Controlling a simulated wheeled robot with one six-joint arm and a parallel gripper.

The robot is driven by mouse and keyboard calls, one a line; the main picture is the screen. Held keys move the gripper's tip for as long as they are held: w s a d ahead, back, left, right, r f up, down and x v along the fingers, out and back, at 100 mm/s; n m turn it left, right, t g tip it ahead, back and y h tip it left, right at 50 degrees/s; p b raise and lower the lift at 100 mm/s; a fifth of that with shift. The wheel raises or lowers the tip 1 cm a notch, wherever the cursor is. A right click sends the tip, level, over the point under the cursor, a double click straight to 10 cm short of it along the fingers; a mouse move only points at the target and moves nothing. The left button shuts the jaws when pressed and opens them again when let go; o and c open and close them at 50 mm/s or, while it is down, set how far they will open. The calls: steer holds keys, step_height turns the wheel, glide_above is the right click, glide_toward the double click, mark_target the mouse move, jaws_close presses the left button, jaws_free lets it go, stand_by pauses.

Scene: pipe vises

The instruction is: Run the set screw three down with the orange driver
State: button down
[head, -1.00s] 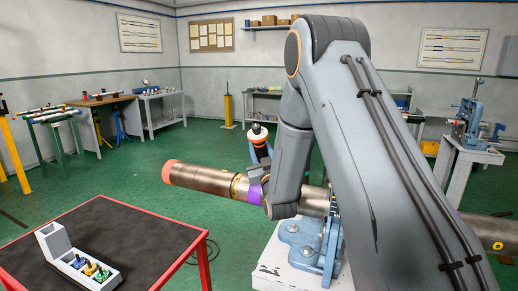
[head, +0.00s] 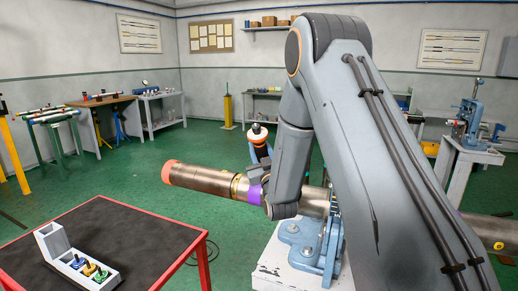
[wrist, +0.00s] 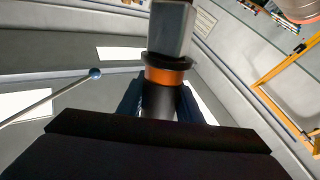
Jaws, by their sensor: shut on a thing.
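The orange driver (head: 258,135), black with an orange band, stands nearly upright above the pipe. In the wrist view the driver (wrist: 164,76) shows its orange band and a black grip. My gripper (head: 262,152) is shut on the driver; its blue fingers (wrist: 160,103) lie on both sides of the black grip. The steel pipe (head: 200,177) has an orange end, a brass collar (head: 240,187) and a purple band (head: 255,193). Set screw three cannot be made out, and I cannot tell whether the driver's tip touches a screw.
A light blue vise (head: 302,235) on a white stand holds the pipe, partly behind my arm. A red-edged table (head: 140,235) at the front left carries a white holder (head: 52,239) with blue, yellow and green pieces. Green floor lies open behind the pipe; benches line the walls.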

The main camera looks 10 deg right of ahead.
stand_by(0.3)
steer(key=shift+s+a+r+p, duration=0.25)
steer(key=shift+r+p, duration=0.2)
steer(key=shift+r, duration=0.35)
steer(key=shift+s+a+r+p, duration=0.15)
steer(key=shift+s+r+p, duration=0.25)
steer(key=shift+r, duration=0.35)
steer(key=shift+s+a+r+p, duration=0.2)
steer(key=shift+r+p, duration=0.3)
steer(key=shift+r, duration=0.3)
